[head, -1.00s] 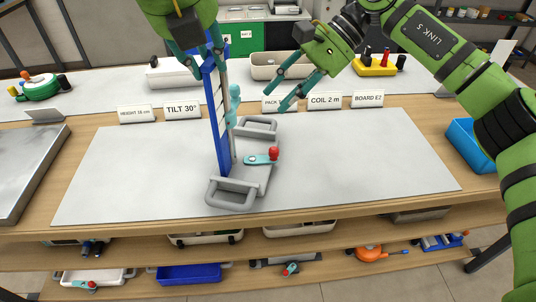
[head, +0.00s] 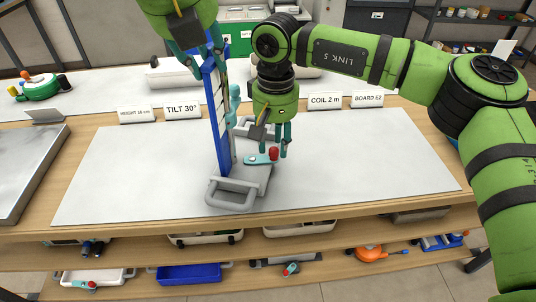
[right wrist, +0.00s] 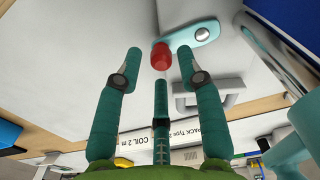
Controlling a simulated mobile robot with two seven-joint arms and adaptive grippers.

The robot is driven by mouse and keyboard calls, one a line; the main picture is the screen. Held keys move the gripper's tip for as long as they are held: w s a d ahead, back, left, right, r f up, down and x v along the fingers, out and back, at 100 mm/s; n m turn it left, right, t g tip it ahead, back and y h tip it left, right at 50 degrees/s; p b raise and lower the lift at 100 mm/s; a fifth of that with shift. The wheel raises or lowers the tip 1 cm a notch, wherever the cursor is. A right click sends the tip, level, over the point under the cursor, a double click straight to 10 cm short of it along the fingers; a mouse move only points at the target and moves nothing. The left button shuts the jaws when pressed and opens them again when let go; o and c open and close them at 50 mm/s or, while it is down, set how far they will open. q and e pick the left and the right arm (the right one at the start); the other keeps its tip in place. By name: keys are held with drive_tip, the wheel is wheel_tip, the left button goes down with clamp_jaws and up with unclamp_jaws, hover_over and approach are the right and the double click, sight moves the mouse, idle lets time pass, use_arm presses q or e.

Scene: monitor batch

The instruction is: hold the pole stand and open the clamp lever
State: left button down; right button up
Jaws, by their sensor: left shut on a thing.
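The pole stand has an upright blue post (head: 220,125) with a grey base with loop handles (head: 232,196) on the mat. My left gripper (head: 208,50) is shut on the top of the post. The teal clamp lever (head: 258,159) lies low over the base and ends in a red knob (head: 273,153). My right gripper (head: 274,146) points down at the knob with its fingers apart. In the right wrist view the knob (right wrist: 161,57) shows between the spread fingertips, with the lever (right wrist: 200,34) behind it. I cannot tell whether any finger touches the knob.
The grey mat (head: 370,170) is clear to the right of the stand. Label cards, among them a TILT card (head: 183,112) and a COIL card (head: 324,102), stand along the back. A metal tray (head: 25,175) lies at the left. Bins sit on the shelf below.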

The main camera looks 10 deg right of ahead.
drive_tip(key=shift+f, duration=0.75)
clamp_jaws()
drive_tip(key=w+n, duration=0.1)
drive_tip(key=n, duration=0.1)
drive_tip(key=shift+w+n, duration=0.1)
drive_tip(key=shift+n, duration=0.3)
drive_tip(key=shift+o, duration=1.2)
unclamp_jaws()
wheel_tip(320, 180, up, 12)
